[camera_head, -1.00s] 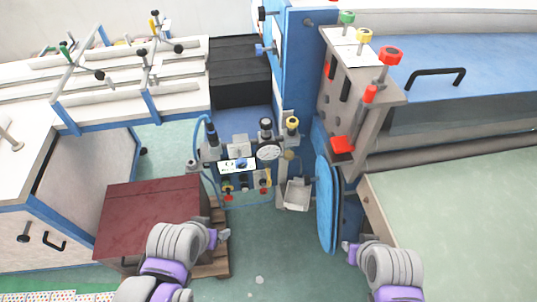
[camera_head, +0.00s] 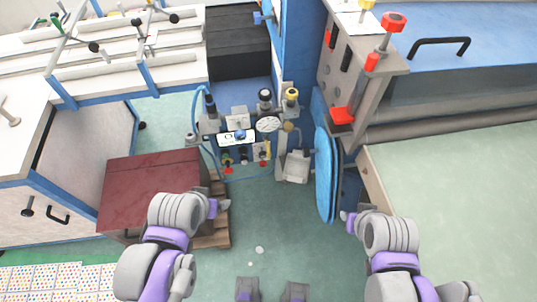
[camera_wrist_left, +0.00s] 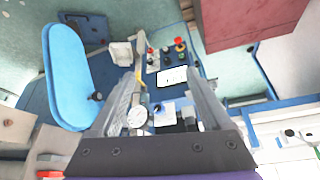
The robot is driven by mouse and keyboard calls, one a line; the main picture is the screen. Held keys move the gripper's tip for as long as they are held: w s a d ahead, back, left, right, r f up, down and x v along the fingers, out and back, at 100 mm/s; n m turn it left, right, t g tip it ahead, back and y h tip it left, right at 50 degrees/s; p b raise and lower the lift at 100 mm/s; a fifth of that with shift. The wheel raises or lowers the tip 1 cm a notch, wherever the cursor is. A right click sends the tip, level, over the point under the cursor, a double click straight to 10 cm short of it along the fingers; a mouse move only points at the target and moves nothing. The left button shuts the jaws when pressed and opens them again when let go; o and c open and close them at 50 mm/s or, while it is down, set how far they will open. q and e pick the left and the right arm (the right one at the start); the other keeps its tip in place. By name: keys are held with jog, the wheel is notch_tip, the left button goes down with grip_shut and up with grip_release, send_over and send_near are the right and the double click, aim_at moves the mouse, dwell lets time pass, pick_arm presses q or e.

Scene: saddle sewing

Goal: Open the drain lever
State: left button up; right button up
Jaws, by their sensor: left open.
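I cannot tell for sure which part is the drain lever. The white panel (camera_wrist_left: 172,77) and gauge (camera_wrist_left: 137,116) also show in the left wrist view, turned around. My left gripper (camera_wrist_left: 161,80) is open and empty there, its fingers framing the unit; contact is not visible.
A dark red box (camera_head: 150,190) on a wooden pallet stands left of the unit. A blue oval pad (camera_head: 326,175) stands to its right, and a grey tray (camera_head: 296,166) lies between. A white workbench (camera_head: 125,60) is at upper left.

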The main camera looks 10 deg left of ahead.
aim_at(267, 147)
dwell(0.3)
